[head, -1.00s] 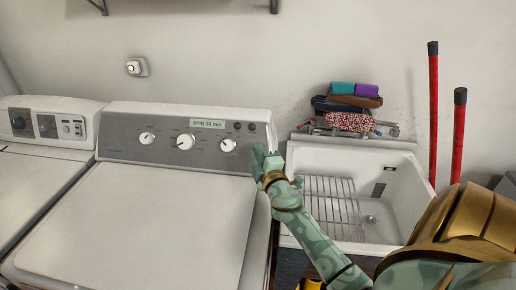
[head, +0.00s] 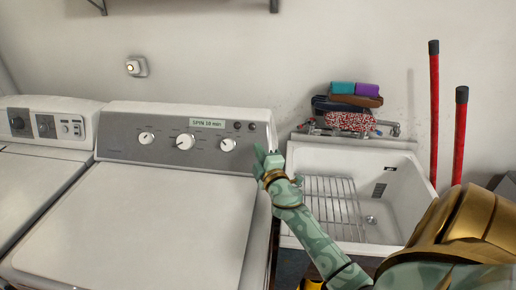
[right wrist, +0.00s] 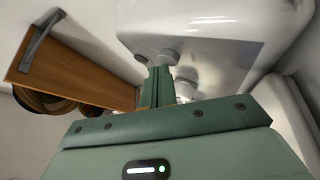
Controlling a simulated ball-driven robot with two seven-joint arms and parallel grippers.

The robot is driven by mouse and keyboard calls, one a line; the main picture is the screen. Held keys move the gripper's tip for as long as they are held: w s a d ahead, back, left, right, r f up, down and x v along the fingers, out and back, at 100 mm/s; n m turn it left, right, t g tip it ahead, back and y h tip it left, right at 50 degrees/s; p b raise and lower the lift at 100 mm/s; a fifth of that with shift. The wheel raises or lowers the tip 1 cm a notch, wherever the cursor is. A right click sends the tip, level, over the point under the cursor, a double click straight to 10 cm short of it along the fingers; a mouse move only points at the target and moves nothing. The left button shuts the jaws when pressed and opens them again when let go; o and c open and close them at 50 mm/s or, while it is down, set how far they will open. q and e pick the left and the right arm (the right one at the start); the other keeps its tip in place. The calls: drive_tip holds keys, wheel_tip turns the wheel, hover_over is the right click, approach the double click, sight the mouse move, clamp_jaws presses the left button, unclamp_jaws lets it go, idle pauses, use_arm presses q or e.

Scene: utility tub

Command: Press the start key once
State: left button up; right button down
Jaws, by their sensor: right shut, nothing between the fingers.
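The washer's grey control panel (head: 165,152) carries three white knobs, a pale display label (head: 208,123) and two small dark round keys (head: 244,126) at its right end. I cannot read which of them is the start key. My right gripper (head: 266,158) is shut and empty, just in front of the panel's right end, below and right of the keys. In the right wrist view, its closed fingers (right wrist: 157,85) point at the panel, close to a small round key (right wrist: 168,55); I cannot tell if they touch. My left gripper is out of view.
The washer's white lid (head: 130,225) is clear. A second machine (head: 45,125) stands at the left. At the right are a utility tub (head: 400,190) with a wire rack (head: 330,200), folded cloths (head: 350,105) behind it, and two red handles (head: 434,110).

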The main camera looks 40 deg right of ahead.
drive_tip(key=shift+w+d+f, duration=0.15)
drive_tip(key=shift+w+d, duration=0.05)
drive_tip(key=shift+d, duration=0.05)
drive_tip(key=shift+s+a, duration=0.1)
drive_tip(key=shift+a, duration=0.05)
idle(0.5)
drive_tip(key=shift+s+a+r+p, duration=0.3)
drive_tip(key=shift+s+a+r, duration=0.1)
drive_tip(key=shift+a+r, duration=0.05)
drive_tip(key=s+a+r+p, duration=0.2)
drive_tip(key=a, duration=0.1)
drive_tip(key=shift+s+a+r+p, duration=0.2)
drive_tip(key=shift+s+r+p, duration=0.05)
drive_tip(key=shift+s+p, duration=0.1)
drive_tip(key=shift+f, duration=0.1)
idle(1.0)
